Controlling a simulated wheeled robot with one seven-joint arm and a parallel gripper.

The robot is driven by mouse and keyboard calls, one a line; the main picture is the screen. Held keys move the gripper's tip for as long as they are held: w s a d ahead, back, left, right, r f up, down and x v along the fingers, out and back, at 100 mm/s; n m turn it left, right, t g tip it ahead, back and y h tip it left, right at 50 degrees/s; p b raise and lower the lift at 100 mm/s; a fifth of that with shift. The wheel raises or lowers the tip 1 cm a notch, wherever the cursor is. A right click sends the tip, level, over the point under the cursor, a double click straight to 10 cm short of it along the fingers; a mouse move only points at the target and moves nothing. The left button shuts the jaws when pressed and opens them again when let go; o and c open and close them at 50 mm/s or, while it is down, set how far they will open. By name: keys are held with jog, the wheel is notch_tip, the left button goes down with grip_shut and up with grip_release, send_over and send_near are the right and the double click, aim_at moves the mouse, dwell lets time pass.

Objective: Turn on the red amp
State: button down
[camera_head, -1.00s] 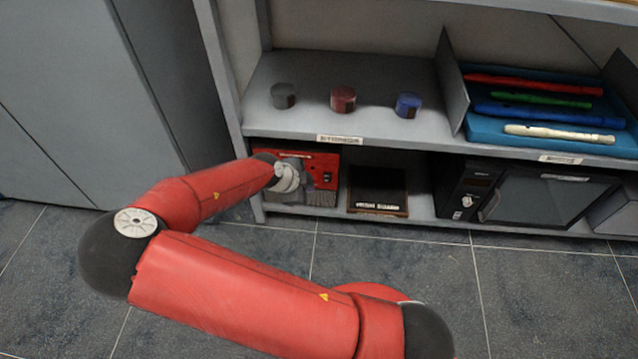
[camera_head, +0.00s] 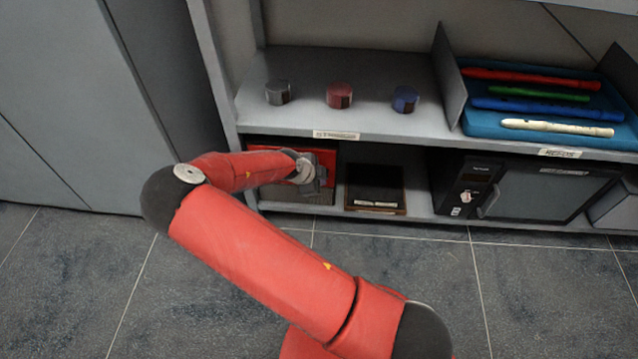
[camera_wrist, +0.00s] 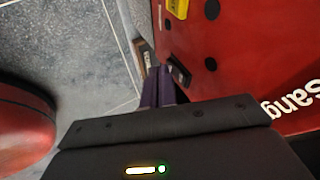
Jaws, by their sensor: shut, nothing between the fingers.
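The red amp (camera_head: 262,147) stands on the lower shelf at the left, its front mostly hidden behind my arm and gripper. In the wrist view its red panel (camera_wrist: 240,70) fills the right side, with round black knobs or holes and white lettering. In the head view my gripper (camera_head: 326,178) is in front of the amp's right side.
A dark open box (camera_head: 374,190) stands right of the amp, then a black oven-like device (camera_head: 530,195). The shelf board (camera_head: 320,120) above bears three small round pieces and a blue tray (camera_head: 475,128) of flutes. A grey cabinet (camera_head: 80,110) is at left; the floor is clear.

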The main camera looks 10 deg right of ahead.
jog(key=shift+w+d+f, duration=0.1)
jog(key=shift+w, duration=0.1)
dwell(0.3)
jog(key=shift+r+p, duration=0.7)
jog(key=shift+r, duration=0.15)
